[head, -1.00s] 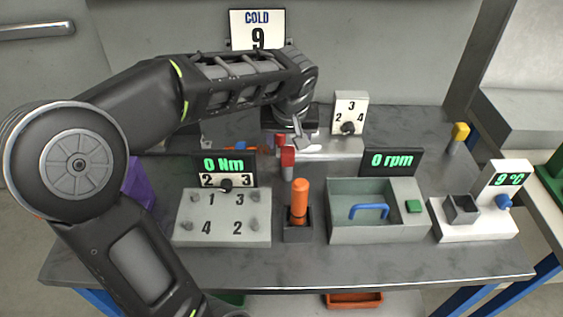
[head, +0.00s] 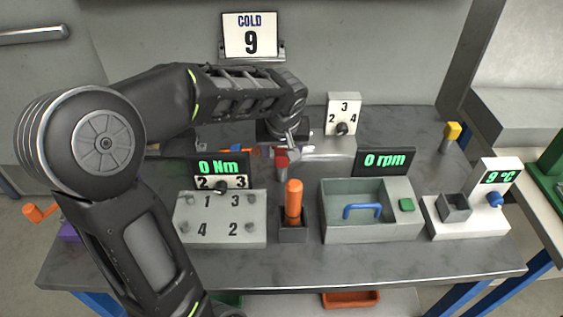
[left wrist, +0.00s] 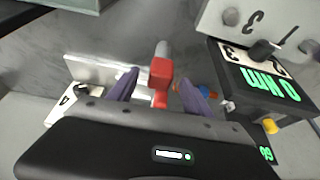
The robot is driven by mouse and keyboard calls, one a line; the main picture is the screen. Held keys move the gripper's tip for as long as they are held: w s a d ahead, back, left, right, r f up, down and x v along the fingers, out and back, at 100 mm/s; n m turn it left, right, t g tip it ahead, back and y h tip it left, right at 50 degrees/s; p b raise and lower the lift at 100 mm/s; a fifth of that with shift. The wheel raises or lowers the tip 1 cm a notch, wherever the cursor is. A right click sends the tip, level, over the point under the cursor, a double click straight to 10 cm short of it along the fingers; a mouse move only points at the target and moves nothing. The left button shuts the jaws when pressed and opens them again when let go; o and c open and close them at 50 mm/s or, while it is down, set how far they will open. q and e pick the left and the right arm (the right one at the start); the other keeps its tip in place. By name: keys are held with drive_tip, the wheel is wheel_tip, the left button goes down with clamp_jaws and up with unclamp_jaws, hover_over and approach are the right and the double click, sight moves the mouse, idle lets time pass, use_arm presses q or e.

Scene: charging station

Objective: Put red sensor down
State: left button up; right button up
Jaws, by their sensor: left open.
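The red sensor (head: 281,159) is a small red block with a grey end, near the middle of the bench behind the orange-handled tool. In the left wrist view the red sensor (left wrist: 161,73) lies between the two spread fingers. My left gripper (head: 292,143) is just above and beside it in the head view, reaching down from the arm. The left gripper (left wrist: 158,92) is open, with a finger on each side of the red sensor. Whether the fingers touch it is not clear. The gripper partly hides what is behind the sensor. My right gripper is out of view.
An orange-handled tool (head: 293,203) stands in a dark holder in front. A numbered plate (head: 220,230) is left of it, a grey bin with a blue handle (head: 371,235) right. A white dial block (head: 343,108) stands behind. The front bench strip is clear.

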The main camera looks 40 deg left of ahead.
use_arm(q)
drive_tip(key=shift+x, duration=1.5)
clamp_jaws()
